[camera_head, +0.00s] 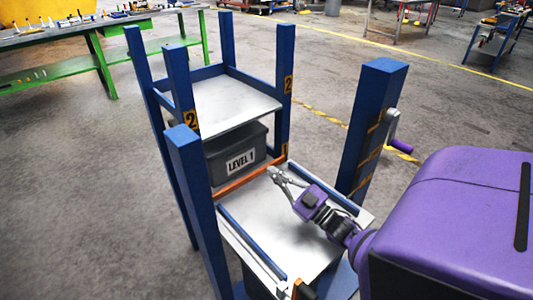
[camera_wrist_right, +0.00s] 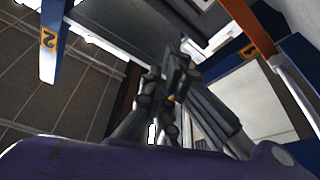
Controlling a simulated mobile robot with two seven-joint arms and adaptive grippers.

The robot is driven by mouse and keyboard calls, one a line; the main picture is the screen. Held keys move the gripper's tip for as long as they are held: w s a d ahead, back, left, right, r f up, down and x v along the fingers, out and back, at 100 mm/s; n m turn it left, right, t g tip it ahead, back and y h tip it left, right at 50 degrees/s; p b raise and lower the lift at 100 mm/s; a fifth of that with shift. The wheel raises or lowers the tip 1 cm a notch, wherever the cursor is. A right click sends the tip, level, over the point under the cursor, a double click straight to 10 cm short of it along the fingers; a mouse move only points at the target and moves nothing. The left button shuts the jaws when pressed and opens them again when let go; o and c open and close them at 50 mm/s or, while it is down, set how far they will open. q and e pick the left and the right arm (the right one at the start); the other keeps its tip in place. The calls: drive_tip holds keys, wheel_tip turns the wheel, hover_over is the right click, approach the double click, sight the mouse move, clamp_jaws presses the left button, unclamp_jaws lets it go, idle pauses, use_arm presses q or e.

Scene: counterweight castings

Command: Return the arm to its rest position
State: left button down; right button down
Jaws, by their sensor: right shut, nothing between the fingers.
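My right arm is purple and grey and enters the head view from the right. Its right gripper (camera_head: 276,175) is shut and empty, above the pale lower platform (camera_head: 265,232) of the blue rack. In the wrist view the gripper's grey fingers (camera_wrist_right: 178,72) are close together with nothing held between them. A grey bin (camera_head: 217,155) labelled LEVEL 1 stands under the upper shelf, beyond the fingertips and apart from them in the head view. My left gripper is not in view.
Blue posts (camera_head: 371,125) stand close around the arm, one with a purple-handled crank (camera_head: 398,138). An orange bar (camera_head: 248,178) crosses in front of the bin. The upper shelf (camera_head: 228,105) is bare. A green-legged workbench (camera_head: 75,45) stands far left; open floor lies between.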

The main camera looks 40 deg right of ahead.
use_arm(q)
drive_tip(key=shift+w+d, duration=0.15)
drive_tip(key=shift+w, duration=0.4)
use_arm(e)
drive_tip(key=shift+s+f, duration=0.15)
drive_tip(key=shift+s, duration=0.4)
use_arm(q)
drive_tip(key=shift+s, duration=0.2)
